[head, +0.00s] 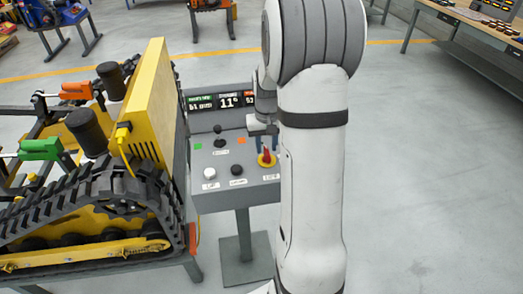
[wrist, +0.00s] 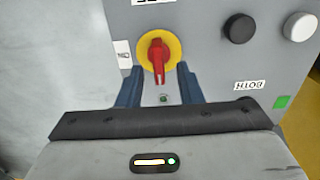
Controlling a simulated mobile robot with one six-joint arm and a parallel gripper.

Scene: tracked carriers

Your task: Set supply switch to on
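The switch is a red rotary handle on a yellow disc (head: 267,160), at the right end of the grey control panel (head: 220,176) in the head view. In the wrist view the red handle (wrist: 158,58) stands nearly upright in the picture. My gripper (head: 266,143) is over the panel beside the switch. In the wrist view its two blue fingers (wrist: 160,80) are apart, one to each side of the handle's lower end, with nothing gripped. Whether they touch the disc I cannot tell. The label by the switch is too small to read.
The panel also carries a white button (head: 210,173), a black button (head: 237,169), a small lever (head: 218,130) and a display (head: 220,101). A yellow tracked carrier (head: 150,105) stands close on the left. A workbench (head: 470,45) is far right. Floor on the right is clear.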

